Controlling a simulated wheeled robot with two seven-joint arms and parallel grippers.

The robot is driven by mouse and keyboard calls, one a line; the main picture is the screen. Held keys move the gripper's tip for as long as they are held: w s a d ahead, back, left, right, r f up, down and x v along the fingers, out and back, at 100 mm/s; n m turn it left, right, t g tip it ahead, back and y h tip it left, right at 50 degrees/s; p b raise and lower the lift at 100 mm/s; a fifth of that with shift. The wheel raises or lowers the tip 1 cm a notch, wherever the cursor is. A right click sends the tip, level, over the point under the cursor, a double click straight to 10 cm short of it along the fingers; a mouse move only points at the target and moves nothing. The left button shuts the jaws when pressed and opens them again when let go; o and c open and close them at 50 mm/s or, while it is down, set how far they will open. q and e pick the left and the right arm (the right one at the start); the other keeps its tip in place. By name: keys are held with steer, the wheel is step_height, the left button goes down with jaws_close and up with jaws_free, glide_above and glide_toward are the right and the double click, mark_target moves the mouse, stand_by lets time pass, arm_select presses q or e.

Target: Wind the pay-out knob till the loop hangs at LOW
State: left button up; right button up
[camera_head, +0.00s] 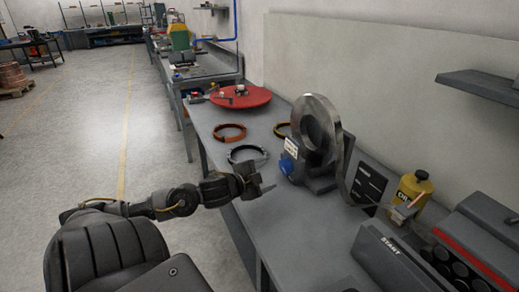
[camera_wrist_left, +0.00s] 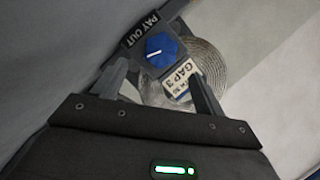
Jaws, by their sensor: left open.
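The blue pay-out knob (camera_head: 287,165) is on the near side of the stand holding an upright metal coil (camera_head: 318,130). In the left wrist view the knob (camera_wrist_left: 163,48), with a white pointer line, sits beside a "PAY OUT" label (camera_wrist_left: 139,33). My left gripper (camera_head: 268,188) is open and empty, short of the knob on its left. In the left wrist view its fingers (camera_wrist_left: 157,70) are spread, with the knob beyond their tips. A metal strip (camera_head: 347,172) comes down right of the coil beside a dark marked panel (camera_head: 369,186). The loop's level is unreadable. My right gripper is out of view.
Copper (camera_head: 229,132), grey (camera_head: 247,154) and yellowish (camera_head: 283,129) rings lie on the grey bench near a red disc (camera_head: 240,97). A yellow oil bottle (camera_head: 413,188) and a box marked "START" (camera_head: 387,262) stand right of the coil.

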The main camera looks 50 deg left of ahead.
arm_select(q)
steer(key=shift+v, duration=1.5)
